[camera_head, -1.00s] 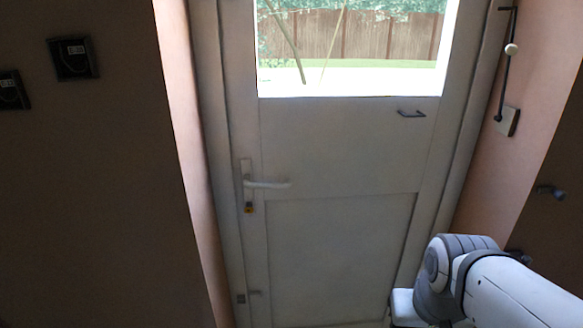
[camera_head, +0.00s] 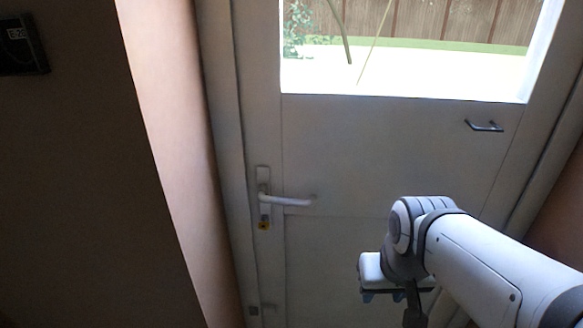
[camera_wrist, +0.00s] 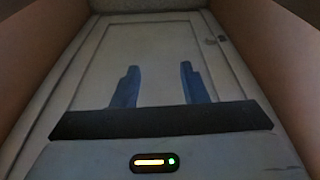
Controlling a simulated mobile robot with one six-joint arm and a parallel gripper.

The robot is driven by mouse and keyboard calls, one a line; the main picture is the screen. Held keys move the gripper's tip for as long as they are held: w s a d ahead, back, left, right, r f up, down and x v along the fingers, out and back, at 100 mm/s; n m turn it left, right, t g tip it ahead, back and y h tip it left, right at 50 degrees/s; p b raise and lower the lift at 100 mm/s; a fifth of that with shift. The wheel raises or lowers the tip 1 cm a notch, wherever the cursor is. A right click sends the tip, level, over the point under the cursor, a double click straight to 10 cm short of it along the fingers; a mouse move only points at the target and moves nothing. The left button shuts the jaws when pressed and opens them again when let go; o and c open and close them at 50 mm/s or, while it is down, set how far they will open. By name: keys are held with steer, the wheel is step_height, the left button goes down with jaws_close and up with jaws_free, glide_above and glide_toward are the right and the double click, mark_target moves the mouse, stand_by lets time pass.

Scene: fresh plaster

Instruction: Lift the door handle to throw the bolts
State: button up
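The white door (camera_head: 390,150) is shut in its frame, with a window in its upper part. Its pale lever handle (camera_head: 288,201) sticks out level to the right from a plate on the door's left side. The door panel fills the background there.
A small metal pull (camera_head: 484,126) is on the door under the window. A small fitting (camera_head: 254,310) is low on the door's left side. The pink wall reveal (camera_head: 170,150) borders the door on the left. A dark wall box (camera_head: 20,45) hangs further left.

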steer(key=w+a+f+n+t+b, duration=0.2)
steer(key=w+f+n+t+b, duration=0.15)
steer(key=w+b, duration=0.2)
steer(key=n+t+y+b, duration=0.6)
steer(key=n+t+b, duration=0.4)
steer(key=n, duration=0.7)
glide_toward(291, 205)
steer(key=b+x, duration=0.1)
steer(key=x, duration=0.4)
steer(key=shift+w+a+r+g, duration=0.2)
steer(key=shift+w+g, duration=0.15)
steer(key=shift+w, duration=0.15)
steer(key=shift+b+x, duration=0.35)
steer(key=shift+x, duration=3.15)
steer(key=shift+f, duration=0.1)
steer(key=shift+c, duration=0.3)
jaws_close()
